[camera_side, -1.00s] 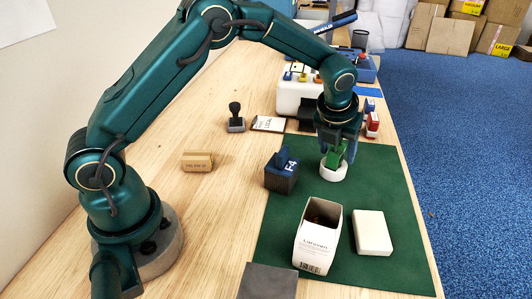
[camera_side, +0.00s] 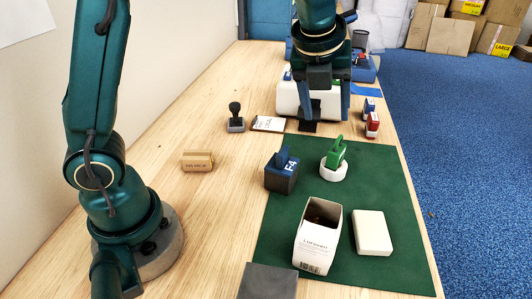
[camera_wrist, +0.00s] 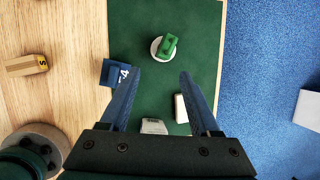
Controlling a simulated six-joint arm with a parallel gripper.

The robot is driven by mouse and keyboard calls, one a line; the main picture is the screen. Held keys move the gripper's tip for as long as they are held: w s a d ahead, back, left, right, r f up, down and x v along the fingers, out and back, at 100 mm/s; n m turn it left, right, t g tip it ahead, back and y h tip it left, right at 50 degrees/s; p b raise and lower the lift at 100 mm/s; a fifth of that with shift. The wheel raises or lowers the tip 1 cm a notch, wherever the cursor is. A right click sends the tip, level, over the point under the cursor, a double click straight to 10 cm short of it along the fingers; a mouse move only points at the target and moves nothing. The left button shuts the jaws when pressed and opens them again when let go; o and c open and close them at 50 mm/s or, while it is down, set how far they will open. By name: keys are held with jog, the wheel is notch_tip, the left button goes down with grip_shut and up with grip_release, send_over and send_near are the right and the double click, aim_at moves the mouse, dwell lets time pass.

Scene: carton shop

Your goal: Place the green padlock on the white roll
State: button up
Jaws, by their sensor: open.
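The green padlock (camera_side: 335,155) rests on top of the white roll (camera_side: 333,173), which lies on the green mat (camera_side: 385,190). In the wrist view the padlock (camera_wrist: 167,46) lies over the roll (camera_wrist: 156,49), with the roll's rim showing at the left and below. My gripper (camera_side: 326,108) is raised well above the mat, open and empty, clear of the padlock. In the wrist view the two blue fingers (camera_wrist: 157,82) are spread wide apart with nothing between them.
A dark block with a blue F4 piece (camera_side: 281,172) stands left of the roll. An open white carton (camera_side: 318,236) and a cream block (camera_side: 372,232) are nearer the front. A small brown box (camera_side: 197,161) and a stamp (camera_side: 235,118) sit on the bare wood at left.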

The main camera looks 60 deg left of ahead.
jog(key=s+a+f+n+t+h, duration=0.1)
jog(key=s+a+n, duration=0.1)
jog(key=s+n, duration=1.7)
jog(key=n, duration=0.8)
jog(key=shift+n, duration=0.3)
